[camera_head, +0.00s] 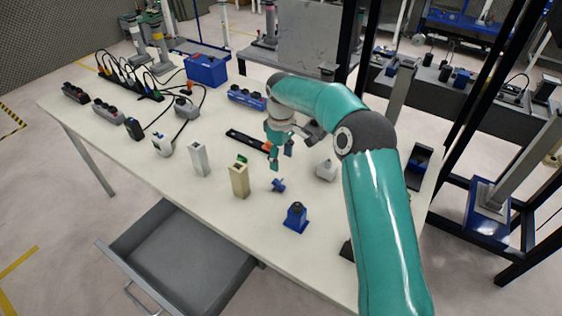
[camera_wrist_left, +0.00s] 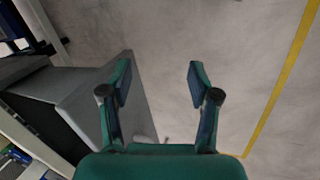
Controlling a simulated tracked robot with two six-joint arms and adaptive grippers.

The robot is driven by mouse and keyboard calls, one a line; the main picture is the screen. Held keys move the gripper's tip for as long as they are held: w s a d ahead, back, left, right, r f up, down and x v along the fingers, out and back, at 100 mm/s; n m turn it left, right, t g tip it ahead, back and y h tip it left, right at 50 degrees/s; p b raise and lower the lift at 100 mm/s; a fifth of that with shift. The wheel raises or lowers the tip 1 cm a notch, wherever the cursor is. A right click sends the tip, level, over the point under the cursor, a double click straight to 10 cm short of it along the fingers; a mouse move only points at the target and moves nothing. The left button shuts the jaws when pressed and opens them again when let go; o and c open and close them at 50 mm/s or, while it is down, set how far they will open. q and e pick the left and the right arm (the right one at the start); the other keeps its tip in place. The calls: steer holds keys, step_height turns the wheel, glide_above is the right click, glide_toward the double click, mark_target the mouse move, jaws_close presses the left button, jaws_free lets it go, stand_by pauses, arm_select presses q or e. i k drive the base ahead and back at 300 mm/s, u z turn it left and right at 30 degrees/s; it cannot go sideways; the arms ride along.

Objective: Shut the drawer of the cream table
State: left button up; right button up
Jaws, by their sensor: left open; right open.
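The cream table (camera_head: 215,205) fills the middle of the head view. Its grey drawer (camera_head: 185,265) is pulled out from under the front edge, open and empty as far as I see. A bar handle (camera_head: 140,298) is on its front. In the left wrist view the drawer's grey front (camera_wrist_left: 90,105) is at the left. My left gripper (camera_wrist_left: 158,80) is open and empty; one finger overlaps the drawer front in the picture, and contact cannot be told. It is not seen in the head view. My right gripper (camera_head: 281,156) is open, above the table top.
On the table stand a beige post (camera_head: 239,181), a light grey post (camera_head: 199,159), a blue block (camera_head: 295,218) and a blue box (camera_head: 206,70). Cables and sockets lie at the far left. Bare floor (camera_head: 60,235) is in front of the drawer.

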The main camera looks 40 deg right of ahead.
mark_target(184, 266)
steer(key=k, duration=1.5)
